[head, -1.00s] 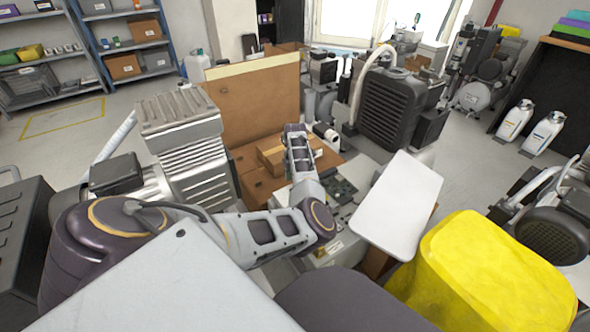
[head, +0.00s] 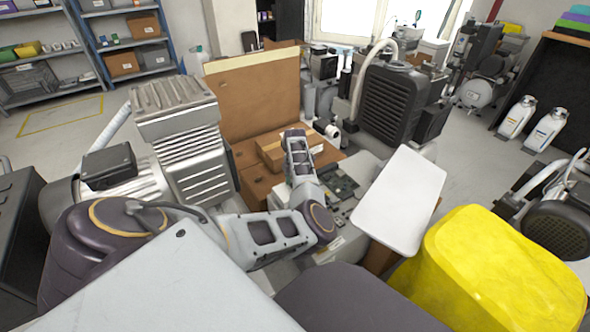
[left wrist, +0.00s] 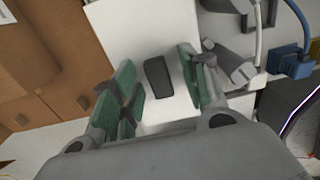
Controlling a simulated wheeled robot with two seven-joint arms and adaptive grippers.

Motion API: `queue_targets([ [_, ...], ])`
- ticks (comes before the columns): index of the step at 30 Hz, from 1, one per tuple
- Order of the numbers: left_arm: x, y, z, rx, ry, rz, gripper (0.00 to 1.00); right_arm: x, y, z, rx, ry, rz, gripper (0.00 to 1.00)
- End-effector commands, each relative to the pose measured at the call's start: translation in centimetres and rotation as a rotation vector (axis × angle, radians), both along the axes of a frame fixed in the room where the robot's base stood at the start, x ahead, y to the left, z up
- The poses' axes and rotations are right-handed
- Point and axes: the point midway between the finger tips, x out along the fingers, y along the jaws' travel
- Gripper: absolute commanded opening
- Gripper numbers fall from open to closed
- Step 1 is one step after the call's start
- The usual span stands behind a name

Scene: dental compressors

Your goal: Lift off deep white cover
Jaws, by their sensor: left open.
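In the left wrist view a broad white cover-like surface (left wrist: 145,35) lies beneath my left gripper (left wrist: 156,74). A dark oblong piece (left wrist: 158,77) on it shows between the fingers. The green-padded fingers are apart, one side to the left of the dark piece and one to its right, with gaps to it. I cannot tell how high they are above the surface. In the head view my left arm reaches in from the left, but its fingertips are hidden. A plain white panel (head: 400,200) lies right of the arm; I cannot tell whether it is the same surface. My right gripper is not in view.
Brown cardboard boxes (head: 262,185) and an open green circuit board (head: 345,185) are near the arm. A ribbed grey compressor (head: 185,140) stands left, a black one (head: 390,105) behind. A yellow container (head: 490,265) stands front right. A blue plug (left wrist: 292,66) shows at the wrist view's right.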

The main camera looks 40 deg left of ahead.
Motion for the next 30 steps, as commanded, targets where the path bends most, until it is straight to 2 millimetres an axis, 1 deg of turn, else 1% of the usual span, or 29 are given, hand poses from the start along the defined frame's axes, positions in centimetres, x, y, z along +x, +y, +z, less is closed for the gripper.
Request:
queue_targets([
  [14, 0.02, 0.02, -0.02, 0.000, 0.000, 0.000, 0.45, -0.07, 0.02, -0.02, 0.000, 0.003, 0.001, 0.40],
  [17, 0.01, 0.01, -0.02, 0.000, 0.000, 0.000, 0.33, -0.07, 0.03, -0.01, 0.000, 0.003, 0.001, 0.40],
  [24, 0.01, 0.01, -0.02, 0.000, 0.000, 0.000, 0.02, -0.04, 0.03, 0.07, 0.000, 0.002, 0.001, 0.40],
  [25, 0.01, 0.01, -0.02, 0.000, 0.000, 0.000, 0.00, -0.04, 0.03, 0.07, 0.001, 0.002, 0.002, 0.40],
  [30, 0.03, 0.01, 0.01, 0.000, -0.001, 0.000, 0.00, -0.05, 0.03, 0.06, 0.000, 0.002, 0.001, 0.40],
])
